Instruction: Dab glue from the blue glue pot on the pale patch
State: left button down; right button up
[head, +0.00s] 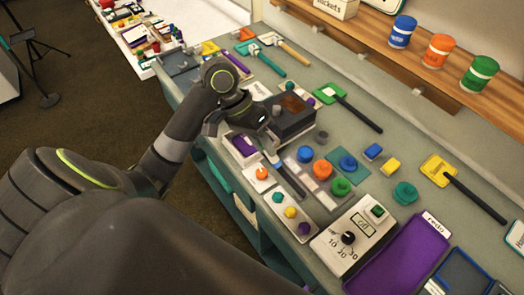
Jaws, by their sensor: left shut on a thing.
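My left gripper (262,131) reaches in from the left over the bench, beside a dark box (294,118). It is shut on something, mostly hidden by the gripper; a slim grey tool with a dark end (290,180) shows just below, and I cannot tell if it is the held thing. A small round blue pot (305,154) stands right of the gripper, with an orange pot (322,168) and a green pot (340,187). Pale rectangles (308,184) show beside these pots; I cannot tell which pale area is the patch. My right gripper is out of view.
A white control box (354,237) with a dial and a purple tray (402,258) lie in front right. Blue (402,32), orange (438,50) and green (479,73) tins stand on the wooden shelf.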

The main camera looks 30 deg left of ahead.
pick_arm(q)
jog(key=w+a+m+g+y+p, duration=0.1)
jog(key=w+a+m+y+p, duration=0.3)
jog(key=w+a+m+p, duration=0.65)
jog(key=shift+n, duration=0.25)
jog(key=f+b, duration=0.4)
jog(key=a+f+b, duration=0.1)
jog(key=f, duration=0.1)
jog(key=shift+f+b, duration=0.25)
jog(key=shift+b, duration=0.15)
dwell(0.4)
jog(key=shift+f, duration=0.55)
dwell(0.4)
jog(key=shift+w+d, duration=0.2)
dwell(0.3)
jog(key=shift+s+p, duration=0.1)
jog(key=shift+p, duration=0.2)
jog(key=shift+s+a+p, duration=0.25)
jog(key=shift+s+p, duration=0.15)
jog(key=shift+p, duration=0.1)
